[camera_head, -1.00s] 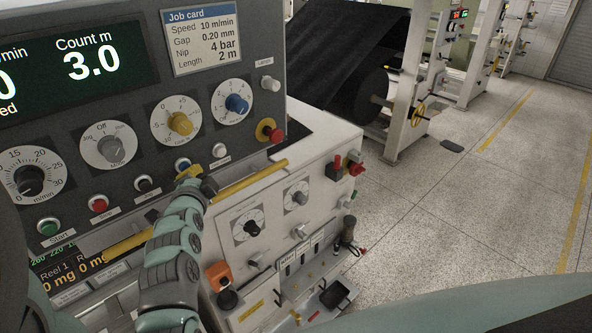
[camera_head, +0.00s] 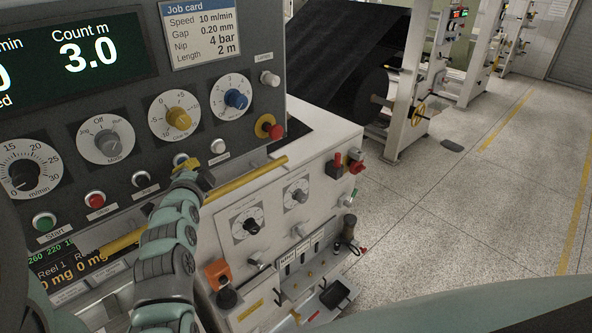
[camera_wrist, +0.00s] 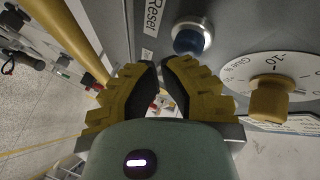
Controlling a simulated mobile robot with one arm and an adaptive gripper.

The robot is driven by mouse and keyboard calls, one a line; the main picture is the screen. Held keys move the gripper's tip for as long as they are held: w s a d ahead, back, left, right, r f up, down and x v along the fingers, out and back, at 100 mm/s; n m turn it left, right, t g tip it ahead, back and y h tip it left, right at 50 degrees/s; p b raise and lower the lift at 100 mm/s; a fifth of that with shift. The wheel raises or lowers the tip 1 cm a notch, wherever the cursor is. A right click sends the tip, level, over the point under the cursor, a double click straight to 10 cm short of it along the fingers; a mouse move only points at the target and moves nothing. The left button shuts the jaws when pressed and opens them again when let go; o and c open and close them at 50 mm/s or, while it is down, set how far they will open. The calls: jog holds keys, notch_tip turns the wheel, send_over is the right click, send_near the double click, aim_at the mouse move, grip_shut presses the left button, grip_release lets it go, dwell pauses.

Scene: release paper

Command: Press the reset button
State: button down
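The reset button is a blue push button in a silver ring. In the wrist view the blue button (camera_wrist: 190,40) sits above the fingertips, beside a "Reset" label (camera_wrist: 152,18). In the head view the blue button (camera_head: 180,159) is partly hidden by my gripper (camera_head: 190,170) at the panel's lower edge. My gripper's yellow fingers (camera_wrist: 160,66) curve inward with their tips almost together, and nothing is held. The tips look close to the panel but apart from the button; the exact gap cannot be told.
A yellow-knobbed dial (camera_wrist: 268,98) is close to the right finger. A white button (camera_head: 218,146), a red button (camera_head: 95,199) and a green button (camera_head: 43,222) line the panel. A yellow rail (camera_head: 245,178) runs below them.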

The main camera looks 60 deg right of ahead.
jog(key=shift+w+d+b, duration=0.1)
jog(key=shift+w+b, duration=0.35)
jog(key=shift+b, duration=0.25)
dwell(0.6)
jog(key=shift+s, duration=0.95)
jog(key=shift+s+a+p, duration=0.25)
jog(key=shift+s, duration=0.55)
jog(key=shift+s+a+p, duration=0.25)
jog(key=shift+s, duration=0.6)
jog(key=shift+s+a+p, duration=0.25)
jog(key=shift+s, duration=0.55)
jog(key=shift+w, duration=0.1)
